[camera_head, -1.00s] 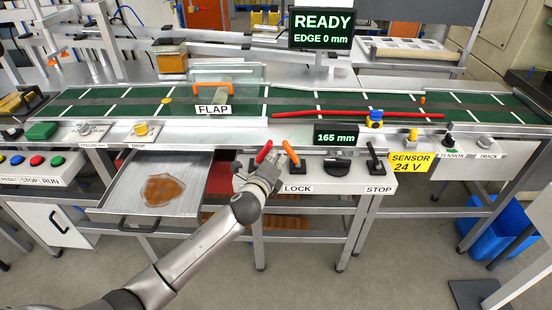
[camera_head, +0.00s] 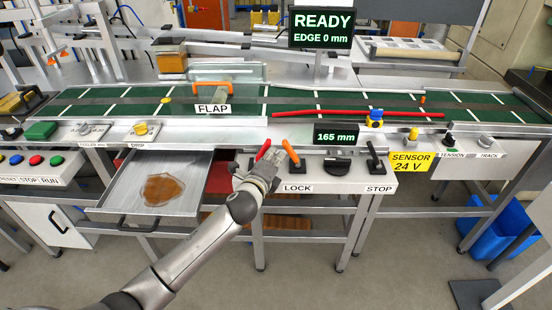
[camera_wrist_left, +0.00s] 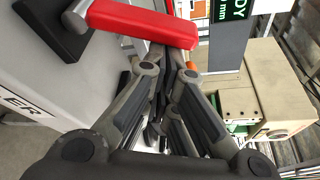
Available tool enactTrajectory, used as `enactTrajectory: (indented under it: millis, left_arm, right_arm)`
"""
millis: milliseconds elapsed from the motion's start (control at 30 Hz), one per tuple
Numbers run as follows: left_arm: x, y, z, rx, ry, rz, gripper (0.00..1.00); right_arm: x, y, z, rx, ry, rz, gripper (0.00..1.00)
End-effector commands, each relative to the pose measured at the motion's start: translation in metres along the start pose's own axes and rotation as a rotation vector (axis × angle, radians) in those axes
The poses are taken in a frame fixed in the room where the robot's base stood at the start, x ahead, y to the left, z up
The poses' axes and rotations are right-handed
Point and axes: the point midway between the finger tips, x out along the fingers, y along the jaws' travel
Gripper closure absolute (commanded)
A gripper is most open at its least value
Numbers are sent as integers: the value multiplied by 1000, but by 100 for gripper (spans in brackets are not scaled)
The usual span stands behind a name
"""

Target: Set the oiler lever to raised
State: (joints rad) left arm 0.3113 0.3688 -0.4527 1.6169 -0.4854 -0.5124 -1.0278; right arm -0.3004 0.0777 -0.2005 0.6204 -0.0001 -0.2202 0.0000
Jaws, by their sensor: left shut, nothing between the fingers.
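The oiler lever appears to be the lever with the red handle (camera_head: 263,151) on the front of the grey panel. In the left wrist view its red handle (camera_wrist_left: 140,24) crosses the top, tilted, on a metal rod with a black base. A partly cut-off label (camera_wrist_left: 24,106) ending in "ER" shows beside it. My left gripper (camera_head: 267,165) is just below and in front of the lever in the head view. Its fingers (camera_wrist_left: 168,62) are shut and empty, close to the red handle; I cannot tell whether they touch it. My right gripper is not in view.
An orange-handled lever (camera_head: 290,152) stands just right of the gripper, near the LOCK label. A black knob (camera_head: 337,164) and a black STOP lever (camera_head: 374,159) are further right. An open metal tray (camera_head: 120,192) with an amber puddle is at left.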

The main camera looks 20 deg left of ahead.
Motion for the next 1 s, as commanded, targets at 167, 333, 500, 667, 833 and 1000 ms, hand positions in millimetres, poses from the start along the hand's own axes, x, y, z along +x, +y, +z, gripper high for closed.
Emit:
enactTrajectory:
  millis: [167, 333, 500, 667, 833, 1000]
  left_arm:
    - [-2, -1, 5, -71, -2, -25, 100]
    - [-4, -1, 14, -194, -4, -67, 100]
    - [-8, -2, 25, -348, -4, -121, 100]
    - [-12, -2, 35, -492, -4, -173, 100]
    - [-16, 0, 45, -635, -3, -222, 100]
    - [-18, 2, 53, -758, -2, -265, 100]
  right_arm:
    - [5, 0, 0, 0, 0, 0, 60]
    - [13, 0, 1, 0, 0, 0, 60]
    - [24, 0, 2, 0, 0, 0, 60]
    - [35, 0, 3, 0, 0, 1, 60]
    - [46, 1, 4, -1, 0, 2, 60]
    - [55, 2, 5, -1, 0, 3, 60]
